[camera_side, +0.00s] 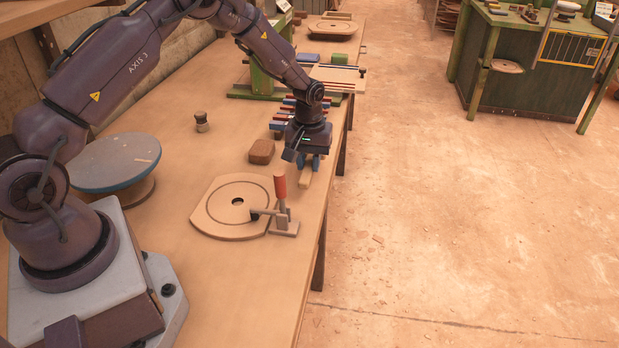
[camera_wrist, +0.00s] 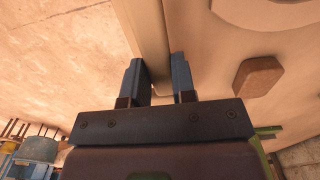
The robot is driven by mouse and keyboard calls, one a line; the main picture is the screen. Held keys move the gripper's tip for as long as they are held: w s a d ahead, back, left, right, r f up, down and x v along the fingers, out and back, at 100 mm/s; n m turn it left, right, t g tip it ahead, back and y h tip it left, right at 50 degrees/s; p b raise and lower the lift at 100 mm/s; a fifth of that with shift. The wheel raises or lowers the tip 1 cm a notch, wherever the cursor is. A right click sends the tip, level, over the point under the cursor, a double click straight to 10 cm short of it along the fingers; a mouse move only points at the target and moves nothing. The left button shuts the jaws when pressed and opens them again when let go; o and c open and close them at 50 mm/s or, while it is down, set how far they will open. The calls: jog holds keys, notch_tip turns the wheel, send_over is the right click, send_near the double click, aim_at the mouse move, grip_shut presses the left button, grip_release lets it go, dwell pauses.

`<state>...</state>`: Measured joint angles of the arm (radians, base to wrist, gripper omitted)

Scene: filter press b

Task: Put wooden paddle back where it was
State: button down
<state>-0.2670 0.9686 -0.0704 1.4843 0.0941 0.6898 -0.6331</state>
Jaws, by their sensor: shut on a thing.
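The wooden paddle (camera_side: 304,180) is a narrow pale strip at the right edge of the workbench. In the wrist view the paddle (camera_wrist: 151,35) runs between my fingers and out past the top of the picture. My gripper (camera_side: 308,164) points down and is shut on it; the two blue-grey fingers (camera_wrist: 159,82) stand on either side of it in the wrist view. The far end of the paddle is hidden by my gripper in the side view. I cannot tell whether the paddle touches the bench.
A brown block (camera_side: 261,151) lies just left of my gripper. A round-faced board (camera_side: 222,220) and a red-handled clamp (camera_side: 280,188) are in front. Red and blue bars (camera_side: 279,124) lie behind. A blue-topped turntable (camera_side: 112,160) stands left. Open floor (camera_side: 450,220) lies right.

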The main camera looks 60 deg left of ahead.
jog(key=shift+f, duration=2.5)
jog(key=c, duration=0.9)
grip_release()
jog(key=shift+f, duration=0.1)
jog(key=shift+c, duration=0.2)
